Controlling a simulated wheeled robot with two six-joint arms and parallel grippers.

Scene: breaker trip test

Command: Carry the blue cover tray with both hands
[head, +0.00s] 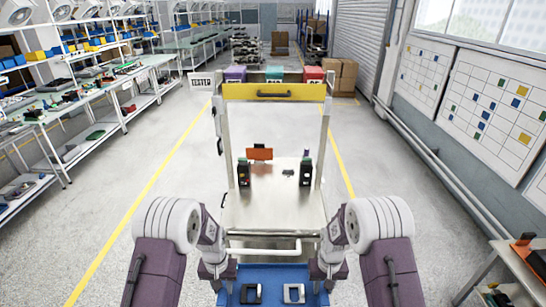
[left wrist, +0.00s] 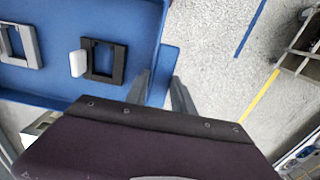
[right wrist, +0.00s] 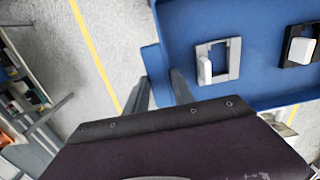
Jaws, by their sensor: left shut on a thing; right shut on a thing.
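The blue cover tray (head: 271,273) is at the bottom of the head view, close to me. In it lie a black frame-shaped cover (head: 251,293) and a grey one (head: 293,293). My left gripper (left wrist: 163,93) is shut on the tab at the tray's side in the left wrist view, where the tray (left wrist: 45,86) also shows. My right gripper (right wrist: 160,92) is shut on the opposite tab in the right wrist view, where the tray (right wrist: 225,20) fills the upper right. A white piece lies at each cover's opening. The tray's near edge is cut off in the head view.
A wheeled cart (head: 273,212) with a yellow crossbar (head: 273,91) and colored bins stands directly ahead, holding two black devices and an orange piece. Workbenches (head: 125,112) line the left. A table (head: 525,262) is at lower right. Open floor lies on both sides.

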